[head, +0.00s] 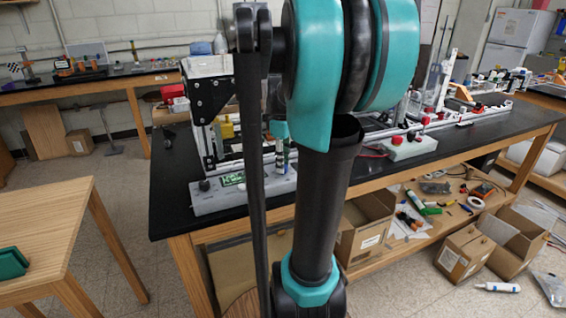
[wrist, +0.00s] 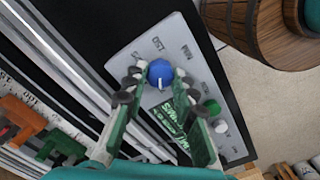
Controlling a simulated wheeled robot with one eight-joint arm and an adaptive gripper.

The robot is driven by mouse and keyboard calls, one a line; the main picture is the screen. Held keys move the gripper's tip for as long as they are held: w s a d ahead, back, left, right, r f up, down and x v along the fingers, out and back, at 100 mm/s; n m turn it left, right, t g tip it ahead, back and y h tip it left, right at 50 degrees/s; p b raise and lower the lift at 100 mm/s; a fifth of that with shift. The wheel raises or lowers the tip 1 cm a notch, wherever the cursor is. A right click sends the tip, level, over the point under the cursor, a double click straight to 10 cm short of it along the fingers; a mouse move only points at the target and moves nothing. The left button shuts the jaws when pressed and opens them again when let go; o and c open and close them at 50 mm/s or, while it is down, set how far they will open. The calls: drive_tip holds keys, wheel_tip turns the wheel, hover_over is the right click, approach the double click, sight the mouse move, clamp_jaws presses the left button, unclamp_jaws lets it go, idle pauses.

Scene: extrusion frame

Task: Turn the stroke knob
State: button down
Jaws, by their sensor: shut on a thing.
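A blue knob (wrist: 160,71) with a white pointer line stands on the light grey control box (wrist: 143,46) in the wrist view. Its label is too blurred to read, so I cannot confirm that it is the stroke knob. My gripper (wrist: 161,86) is at this knob, with one green finger on each side and dark pads at the fingertips. It is shut on the knob. In the head view the control box (head: 215,198) sits at the near left end of the black bench. There my gripper shows only partly behind my arm, and the blue knob is hidden.
A metal extrusion frame (head: 208,125) stands close behind the box. A wooden table (head: 45,232) is at left, with open floor between.

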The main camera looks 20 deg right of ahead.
idle(0.4)
drive_tip(key=c, duration=1.2)
unclamp_jaws()
wheel_tip(320, 180, up, 12)
drive_tip(key=shift+r, duration=0.1)
